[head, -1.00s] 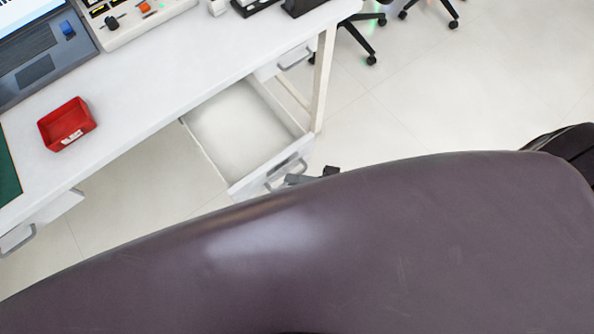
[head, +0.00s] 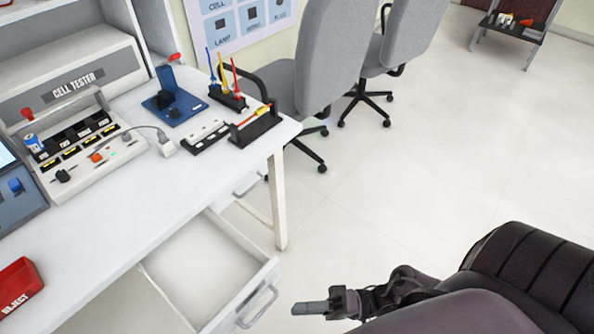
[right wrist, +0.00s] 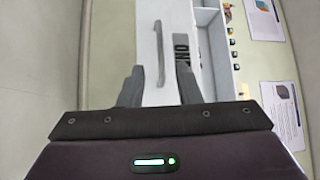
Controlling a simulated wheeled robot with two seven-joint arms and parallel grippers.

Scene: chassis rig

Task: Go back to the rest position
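My right gripper (head: 316,305) is at the lower middle of the head view, just right of a pulled-out white drawer (head: 266,284) under the desk. It is clear of the drawer's handle in that view. In the right wrist view the two dark fingers of this gripper (right wrist: 160,74) stand apart with nothing between them. Beyond them are a pale panel and a grey bar handle (right wrist: 160,50). The drawer is open and looks empty. My left gripper is in neither view.
The white desk (head: 130,220) fills the left, with a cell tester (head: 85,85), a red reject bin (head: 18,288), a blue stand (head: 172,100) and a screwdriver rack (head: 228,95). Grey office chairs (head: 325,60) stand behind it. The floor (head: 420,190) right of the desk is clear.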

